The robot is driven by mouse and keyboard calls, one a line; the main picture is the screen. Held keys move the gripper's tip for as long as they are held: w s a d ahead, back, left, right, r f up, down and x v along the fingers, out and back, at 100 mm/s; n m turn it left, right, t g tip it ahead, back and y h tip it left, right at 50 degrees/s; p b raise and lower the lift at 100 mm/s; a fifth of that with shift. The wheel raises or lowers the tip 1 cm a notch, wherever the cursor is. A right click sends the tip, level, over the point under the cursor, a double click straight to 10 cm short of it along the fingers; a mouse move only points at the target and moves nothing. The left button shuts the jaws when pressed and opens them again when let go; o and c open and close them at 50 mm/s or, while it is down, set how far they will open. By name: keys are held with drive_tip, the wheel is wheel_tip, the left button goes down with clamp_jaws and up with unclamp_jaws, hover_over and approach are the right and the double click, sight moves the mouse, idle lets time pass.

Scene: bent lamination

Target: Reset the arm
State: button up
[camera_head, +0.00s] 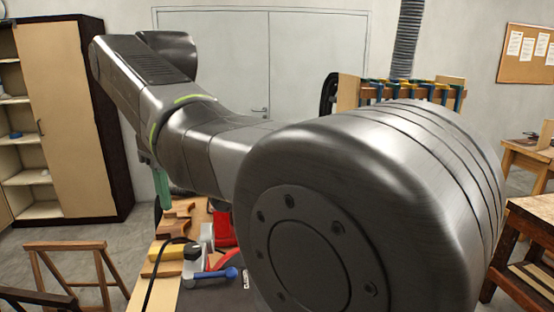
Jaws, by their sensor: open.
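My arm fills the middle of the head view, from a large round joint in the right foreground to a bent joint at the upper left. My gripper cannot be made out; the arm's own links may hide it. Below the arm is a workbench (207,297) with wooden pieces (176,222), a red object (223,228), a yellow block (167,252) and a blue-handled tool (222,274). A green upright piece (161,187) shows just under the arm. Much of the bench is hidden behind the arm.
A wooden cabinet (78,120) with open shelves stands at the left. A rack of clamps (415,90) stands behind the arm. A wooden trestle (72,247) is at the lower left and a wooden bench (535,215) at the right. Grey double doors (318,60) close the back wall.

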sight(192, 247)
wheel_tip(192, 247, down, 12)
drive_tip(key=shift+r+p, duration=0.2)
drive_tip(key=shift+p, duration=0.1)
drive_tip(key=shift+n, duration=0.3)
drive_tip(key=shift+r, duration=0.15)
